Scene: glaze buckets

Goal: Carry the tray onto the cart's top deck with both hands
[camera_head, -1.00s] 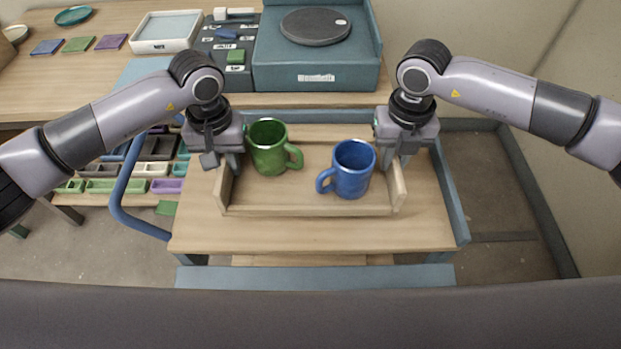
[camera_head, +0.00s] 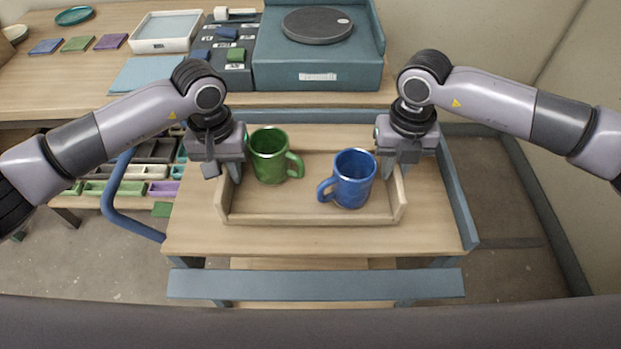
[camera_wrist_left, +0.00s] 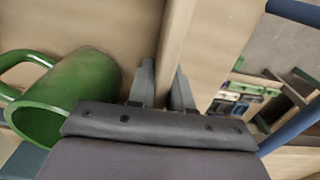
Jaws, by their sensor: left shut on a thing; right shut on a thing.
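The wooden tray (camera_head: 300,217) is over the top deck of the cart (camera_head: 440,235) in the head view; I cannot tell whether it touches the deck. A green mug (camera_head: 268,160) stands upright in its left part and a blue mug (camera_head: 352,182) upright in its right part. My left gripper (camera_head: 226,172) is shut on the tray's left wall; the left wrist view shows its fingers (camera_wrist_left: 165,92) on both sides of that wall, beside the green mug (camera_wrist_left: 68,95). My right gripper (camera_head: 396,168) is shut on the tray's right wall, its fingertips partly hidden.
A blue rail (camera_head: 458,190) runs along the cart's right side, and a curved blue handle (camera_head: 118,200) is at its left. Behind is a bench with a teal banding-wheel stand (camera_head: 318,72). A shelf of small coloured bins (camera_head: 130,172) is at left. Bare deck shows in front of the tray.

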